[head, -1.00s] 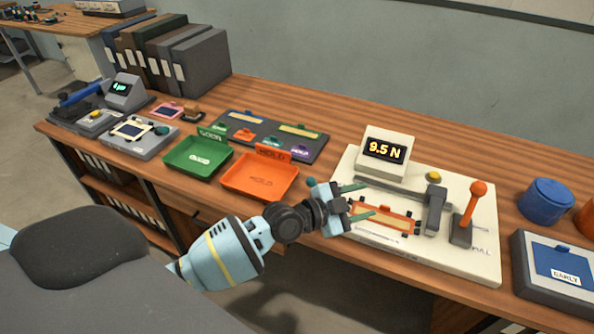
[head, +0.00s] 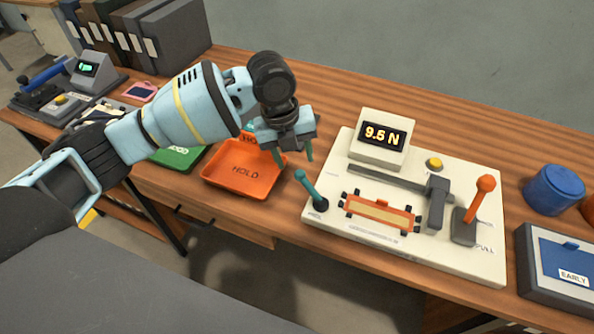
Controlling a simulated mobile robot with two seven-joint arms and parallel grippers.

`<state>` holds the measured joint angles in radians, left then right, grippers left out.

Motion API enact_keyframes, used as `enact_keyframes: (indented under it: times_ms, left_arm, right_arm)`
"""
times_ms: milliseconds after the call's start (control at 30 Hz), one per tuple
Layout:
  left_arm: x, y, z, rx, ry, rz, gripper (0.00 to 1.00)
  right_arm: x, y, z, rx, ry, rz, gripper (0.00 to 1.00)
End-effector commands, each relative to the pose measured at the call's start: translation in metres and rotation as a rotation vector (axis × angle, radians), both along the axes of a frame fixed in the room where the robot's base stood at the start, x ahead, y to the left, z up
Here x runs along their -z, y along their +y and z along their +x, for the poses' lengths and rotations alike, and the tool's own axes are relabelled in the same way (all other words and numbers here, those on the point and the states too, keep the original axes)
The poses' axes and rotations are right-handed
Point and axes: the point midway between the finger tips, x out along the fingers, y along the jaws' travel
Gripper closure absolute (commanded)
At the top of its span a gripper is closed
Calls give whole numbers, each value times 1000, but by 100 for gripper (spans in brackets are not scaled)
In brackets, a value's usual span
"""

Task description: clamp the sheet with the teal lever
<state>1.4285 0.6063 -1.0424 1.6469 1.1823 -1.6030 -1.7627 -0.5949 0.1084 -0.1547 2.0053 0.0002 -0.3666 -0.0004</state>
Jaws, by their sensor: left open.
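The teal lever (head: 310,188) stands at the left end of the cream test machine (head: 340,235), tilted up and to the left from its dark base. The sheet (head: 380,212), an orange-edged strip with a tan middle, lies flat on the machine among several small black clamps. My left gripper (head: 293,156) is open and empty, pointing down above the right part of the orange tray, apart from the lever and up-left of it. My right gripper is not in view.
An orange lever (head: 479,203) stands on the machine's right, near a dark grey arm (head: 437,205). A display (head: 384,136) reads 9.5 N, with a yellow button (head: 434,163) beside it. The orange HOLD tray (head: 240,175) lies left; a blue round container (head: 553,190) stands right.

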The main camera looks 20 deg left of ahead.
Motion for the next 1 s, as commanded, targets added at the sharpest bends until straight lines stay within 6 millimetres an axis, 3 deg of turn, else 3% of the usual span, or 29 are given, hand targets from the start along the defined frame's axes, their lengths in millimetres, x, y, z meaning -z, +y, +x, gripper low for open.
enact_keyframes:
  times_ms: [167,633,1000]
  left_arm:
    - [8,-2,1,-2,1,-2,51]
    - [69,-12,6,-4,1,-4,51]
    - [77,-14,7,-2,-3,-4,51]
  right_arm:
    - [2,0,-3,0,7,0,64]
    - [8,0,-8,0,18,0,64]
    - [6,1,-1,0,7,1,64]
